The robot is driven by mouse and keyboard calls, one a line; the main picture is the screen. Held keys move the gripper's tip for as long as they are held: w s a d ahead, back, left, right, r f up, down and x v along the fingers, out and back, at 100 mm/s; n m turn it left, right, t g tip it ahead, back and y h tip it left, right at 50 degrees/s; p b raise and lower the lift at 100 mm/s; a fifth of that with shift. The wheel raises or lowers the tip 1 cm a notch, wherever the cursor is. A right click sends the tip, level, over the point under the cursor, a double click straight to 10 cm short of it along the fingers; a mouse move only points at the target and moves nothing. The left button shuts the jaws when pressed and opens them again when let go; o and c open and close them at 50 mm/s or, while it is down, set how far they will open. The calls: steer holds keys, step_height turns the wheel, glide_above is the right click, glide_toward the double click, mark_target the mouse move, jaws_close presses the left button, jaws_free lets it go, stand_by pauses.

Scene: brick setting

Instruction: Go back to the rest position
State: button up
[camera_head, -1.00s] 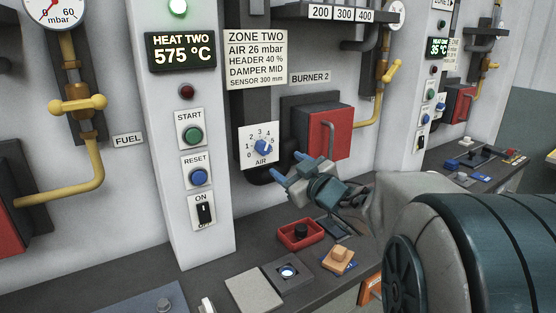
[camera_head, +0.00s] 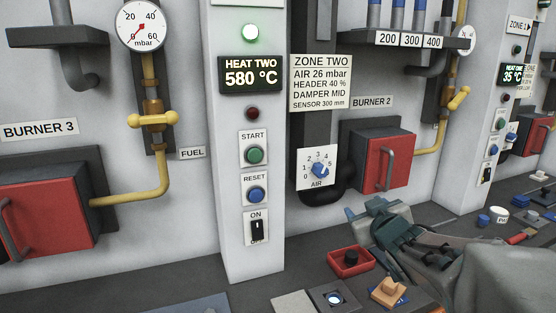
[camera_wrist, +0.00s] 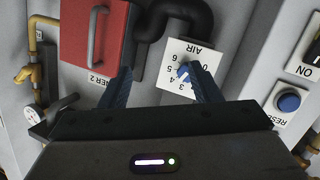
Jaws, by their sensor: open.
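My gripper (camera_head: 362,209) is open and empty, in front of the panel, below and to the right of the AIR dial in the head view. In the wrist view my gripper (camera_wrist: 160,72) has its two blue fingers spread apart. The AIR dial (camera_head: 319,169) has a blue knob on a white numbered plate. It also shows in the wrist view (camera_wrist: 183,73), upside down, beyond the fingers. The gripper appears clear of the knob. The HEAT TWO display (camera_head: 251,75) reads 580 °C, with a lit green lamp (camera_head: 250,32) above it.
The red BURNER 2 box (camera_head: 385,160) projects from the wall behind my gripper. On the dark bench below are a red tray (camera_head: 351,263), an orange block (camera_head: 388,291) and a lit round button (camera_head: 335,299). A yellow pipe (camera_head: 160,178) runs at left.

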steer(key=s+a+f+m+g+p, duration=0.1)
steer(key=s+a+f+g, duration=0.1)
steer(key=s, duration=0.5)
steer(key=s+a+f+m+g+p, duration=0.1)
steer(key=s+a+f+g, duration=0.1)
steer(key=s+f+g, duration=0.3)
steer(key=s+a+f+m+g+p, duration=0.1)
steer(key=s+g, duration=0.4)
steer(key=s, duration=0.5)
step_height(320, 180, down, 2)
steer(key=shift+s+a+f+m+g, duration=0.35)
steer(key=shift+a+m, duration=0.25)
steer(key=shift+a, duration=0.4)
steer(key=shift+w+r, duration=0.1)
steer(key=shift+w, duration=0.05)
